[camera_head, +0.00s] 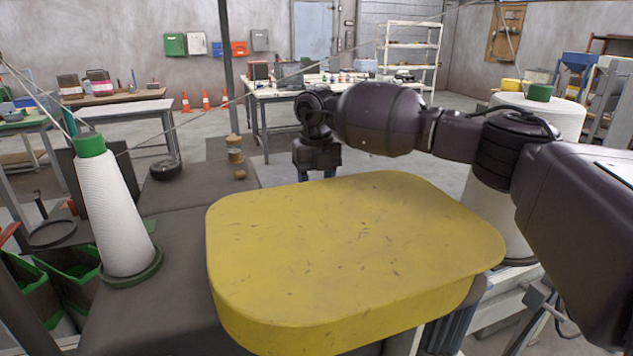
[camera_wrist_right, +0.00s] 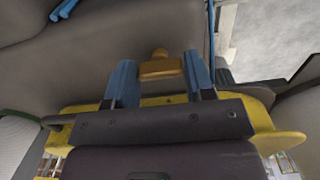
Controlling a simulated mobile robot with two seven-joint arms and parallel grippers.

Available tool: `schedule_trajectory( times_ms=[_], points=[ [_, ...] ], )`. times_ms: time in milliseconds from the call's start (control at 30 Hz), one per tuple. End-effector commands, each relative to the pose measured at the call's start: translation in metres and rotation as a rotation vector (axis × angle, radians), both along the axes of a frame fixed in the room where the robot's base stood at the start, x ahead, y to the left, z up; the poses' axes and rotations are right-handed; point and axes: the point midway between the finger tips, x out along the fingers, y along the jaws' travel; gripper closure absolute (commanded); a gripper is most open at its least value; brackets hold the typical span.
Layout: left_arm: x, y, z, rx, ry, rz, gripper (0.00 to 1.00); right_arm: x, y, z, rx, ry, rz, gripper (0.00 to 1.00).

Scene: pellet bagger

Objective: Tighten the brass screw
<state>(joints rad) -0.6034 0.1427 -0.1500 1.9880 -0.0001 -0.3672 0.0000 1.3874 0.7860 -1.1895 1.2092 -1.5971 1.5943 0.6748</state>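In the right wrist view, the brass screw (camera_wrist_right: 160,66) shows a flat bar-shaped head with a small round knob beyond it. The two blue fingers of my right gripper (camera_wrist_right: 161,74) stand apart on either side of the bar, very near its ends. I cannot tell whether they touch it. In the head view my right arm reaches across, and my right gripper (camera_head: 317,175) points down behind the far edge of the yellow cover (camera_head: 345,240). The cover hides its fingertips and the screw. My left gripper is not in view.
A white thread cone (camera_head: 115,215) with a green top stands left of the cover on the dark machine top (camera_head: 185,230). Small brass-coloured knobs (camera_head: 236,157) and a black round part (camera_head: 166,170) sit beyond it. The yellow cover's bulk lies between my head and the gripper.

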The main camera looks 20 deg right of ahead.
Motion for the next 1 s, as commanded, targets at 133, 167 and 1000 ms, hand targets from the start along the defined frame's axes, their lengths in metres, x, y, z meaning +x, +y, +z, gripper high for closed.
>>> schedule_trajectory(
  times_ms=[133, 167, 1000],
  points=[
    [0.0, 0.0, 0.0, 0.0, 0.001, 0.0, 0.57, 0.0, 0.0, 0.001, 0.0, -0.001, 0.0, 0.28],
    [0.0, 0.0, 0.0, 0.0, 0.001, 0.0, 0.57, 0.0, 0.0, 0.001, 0.0, -0.001, 0.0, 0.28],
    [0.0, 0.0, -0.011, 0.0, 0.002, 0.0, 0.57, 0.0, 0.0, 0.086, 0.001, -0.002, 0.0, 0.28]
  ],
)
